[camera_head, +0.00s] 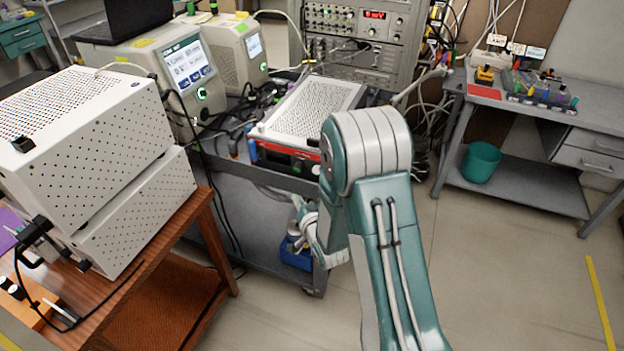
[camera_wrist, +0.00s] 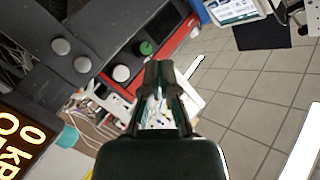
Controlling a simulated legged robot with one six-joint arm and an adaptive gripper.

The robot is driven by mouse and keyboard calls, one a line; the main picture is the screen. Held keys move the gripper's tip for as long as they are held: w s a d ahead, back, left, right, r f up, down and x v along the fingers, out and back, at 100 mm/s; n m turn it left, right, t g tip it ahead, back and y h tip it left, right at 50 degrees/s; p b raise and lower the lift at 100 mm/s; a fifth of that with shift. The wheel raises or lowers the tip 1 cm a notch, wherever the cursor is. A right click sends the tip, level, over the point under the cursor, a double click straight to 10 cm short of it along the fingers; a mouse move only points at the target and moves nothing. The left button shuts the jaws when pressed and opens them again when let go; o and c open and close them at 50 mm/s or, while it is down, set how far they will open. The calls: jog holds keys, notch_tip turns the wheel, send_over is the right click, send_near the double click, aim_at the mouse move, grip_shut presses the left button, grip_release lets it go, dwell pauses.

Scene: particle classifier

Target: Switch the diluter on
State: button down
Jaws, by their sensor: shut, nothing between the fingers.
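A unit with a white perforated top (camera_head: 312,105) and a red front edge sits on the grey cart, partly hidden by my arm; it may be the diluter, but I see no label. In the wrist view, a dark front panel (camera_wrist: 105,45) with a red edge carries grey knobs, a green round button (camera_wrist: 146,47) and an amber display (camera_wrist: 20,135). My gripper (camera_wrist: 158,72) is shut and empty, its tips just below the green button in the picture. I cannot tell whether they touch the panel. In the head view my arm hides the gripper.
Two white perforated boxes (camera_head: 75,110) stand on a wooden table at left. Instruments with screens (camera_head: 185,65) and cables crowd the cart's back. A rack (camera_head: 365,30) with a red display stands behind. A bench (camera_head: 590,125) stands at right; the floor (camera_head: 500,270) before it is clear.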

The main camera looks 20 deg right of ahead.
aim_at(317, 170)
jog(key=w+d, duration=0.6)
jog(key=w, duration=0.1)
jog(key=shift+w, duration=0.1)
dwell(0.5)
jog(key=shift+a, duration=0.15)
jog(key=shift+d, duration=0.2)
dwell(1.0)
jog(key=shift+w+d+r, duration=0.1)
jog(key=shift+w+d, duration=0.1)
jog(key=shift+w, duration=0.1)
